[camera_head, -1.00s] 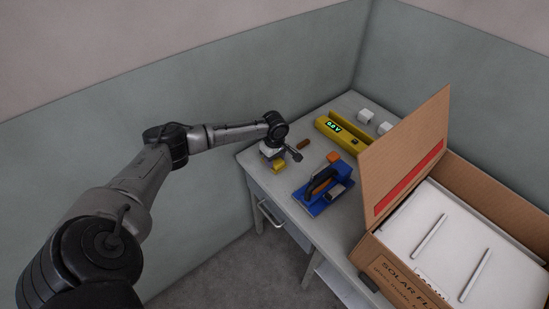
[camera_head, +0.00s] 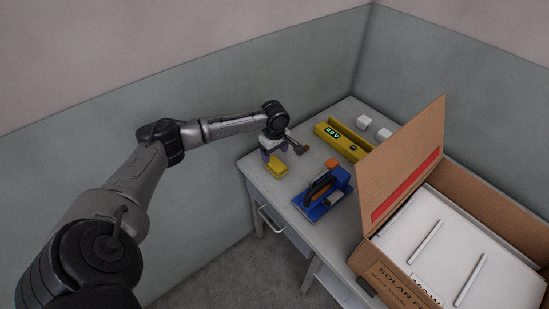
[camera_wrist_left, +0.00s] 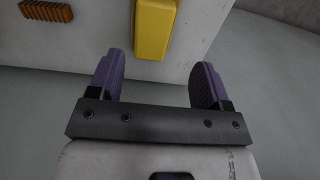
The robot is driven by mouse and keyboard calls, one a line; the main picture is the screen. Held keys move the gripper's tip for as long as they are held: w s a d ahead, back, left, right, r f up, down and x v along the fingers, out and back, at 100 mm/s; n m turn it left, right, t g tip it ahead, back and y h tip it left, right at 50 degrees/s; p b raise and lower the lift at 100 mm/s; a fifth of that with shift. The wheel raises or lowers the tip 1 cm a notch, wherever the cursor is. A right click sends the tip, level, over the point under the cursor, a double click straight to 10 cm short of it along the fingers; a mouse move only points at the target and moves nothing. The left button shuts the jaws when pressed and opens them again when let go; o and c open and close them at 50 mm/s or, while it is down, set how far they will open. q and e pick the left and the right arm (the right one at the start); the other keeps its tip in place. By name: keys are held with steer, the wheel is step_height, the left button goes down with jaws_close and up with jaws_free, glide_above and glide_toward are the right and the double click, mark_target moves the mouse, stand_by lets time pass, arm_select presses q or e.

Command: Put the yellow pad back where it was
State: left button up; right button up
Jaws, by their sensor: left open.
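The yellow pad (camera_head: 277,169) lies on the grey desk near its left edge. It also shows in the left wrist view (camera_wrist_left: 154,27), at the top middle. My left gripper (camera_head: 271,158) is open and empty, with its purple fingers pointing down, close beside the pad. In the left wrist view the two fingers (camera_wrist_left: 158,60) stand apart, on either side of the line of the pad. The pad's near end is about level with the fingertips; contact cannot be told. My right gripper is not in view.
A brown ribbed block (camera_wrist_left: 46,11) lies left of the pad in the wrist view. A blue tool (camera_head: 322,195) stands on the desk to the right. A yellow meter (camera_head: 345,141), white cubes (camera_head: 364,121) and an open cardboard box (camera_head: 420,165) are farther right.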

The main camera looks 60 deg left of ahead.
mark_target(275, 164)
arm_select(q)
steer(key=shift+r+p, duration=0.5)
steer(key=shift+r, duration=2)
